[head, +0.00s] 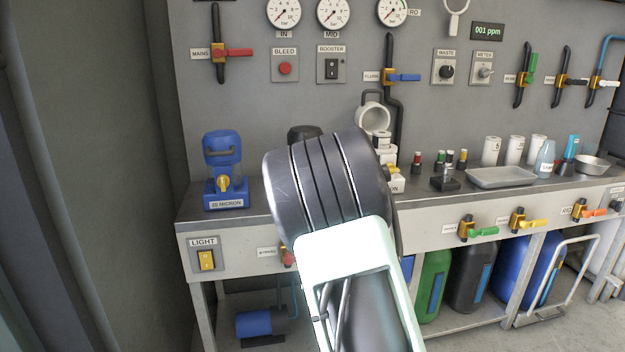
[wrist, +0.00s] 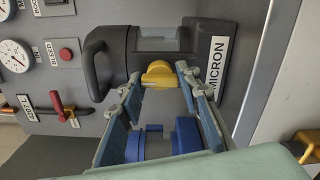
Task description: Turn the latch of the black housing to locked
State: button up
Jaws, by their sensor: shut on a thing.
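The black housing (wrist: 118,62) lies sideways in the wrist view, with a dark handle, a clear window and a MICRON label. Its yellow latch (wrist: 158,74) sits between the fingertips of my gripper (wrist: 157,82), which is shut on it. Which way the latch points against its marks cannot be told. In the head view only the dark top of the black housing (head: 305,132) shows; my arm hides the rest, the latch and the gripper. The blue housing (head: 222,150) with its own yellow latch stands to the left on the bench.
The blue housing also shows in the wrist view (wrist: 187,134), close behind my fingers. The wall behind carries gauges, a red-handled MAINS valve (head: 238,52) and switches.

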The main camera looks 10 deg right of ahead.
dwell(0.4)
jog(key=o, duration=1.2)
jog(key=shift+c, duration=0.2)
jog(key=shift+s, duration=0.1)
jog(key=s, duration=1.2)
